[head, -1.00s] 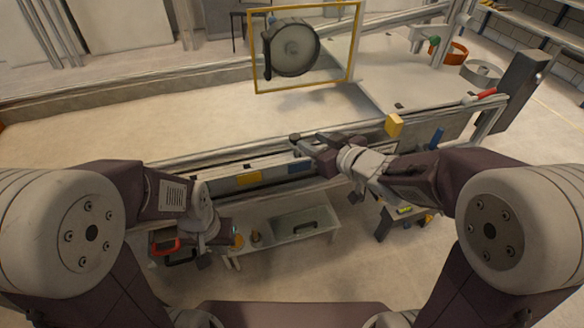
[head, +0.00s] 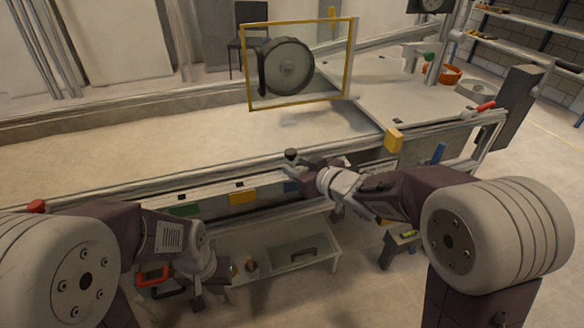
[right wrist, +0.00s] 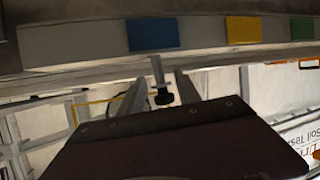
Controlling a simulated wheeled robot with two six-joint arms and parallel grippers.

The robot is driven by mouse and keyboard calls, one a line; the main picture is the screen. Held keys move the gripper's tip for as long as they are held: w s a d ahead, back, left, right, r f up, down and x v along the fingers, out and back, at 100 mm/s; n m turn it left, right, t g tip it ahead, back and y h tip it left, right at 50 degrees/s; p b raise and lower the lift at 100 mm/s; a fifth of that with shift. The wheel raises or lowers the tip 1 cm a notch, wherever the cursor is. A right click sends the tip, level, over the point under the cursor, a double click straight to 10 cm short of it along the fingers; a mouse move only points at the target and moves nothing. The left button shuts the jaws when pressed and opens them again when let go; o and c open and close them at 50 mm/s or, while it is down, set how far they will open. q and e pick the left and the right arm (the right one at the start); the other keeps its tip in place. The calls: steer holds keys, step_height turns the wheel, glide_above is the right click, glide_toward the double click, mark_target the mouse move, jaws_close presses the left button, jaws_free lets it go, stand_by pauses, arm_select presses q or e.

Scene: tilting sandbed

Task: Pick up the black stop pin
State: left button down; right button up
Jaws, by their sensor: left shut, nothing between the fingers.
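The black stop pin (head: 291,154) stands at the front edge of the sandbed, its dark round knob showing in the head view. In the right wrist view the black knob (right wrist: 164,97) sits on a thin grey shank. My right gripper (head: 298,165) reaches to the pin from the right. Its two grey fingers (right wrist: 160,92) lie on either side of the pin, with gaps showing, so it looks open around it. My left gripper (head: 199,301) hangs low at the left, pointing down, shut and empty, well away from the pin.
A low shelf with a tray (head: 300,250) stands below. A yellow block (head: 393,139) sits right of the pin.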

mark_target(293, 165)
steer(key=x, duration=0.3)
steer(key=shift+w+f, duration=0.25)
arm_select(q)
steer(key=shift+f, duration=0.55)
arm_select(e)
steer(key=shift+s+r, duration=0.1)
jaws_close()
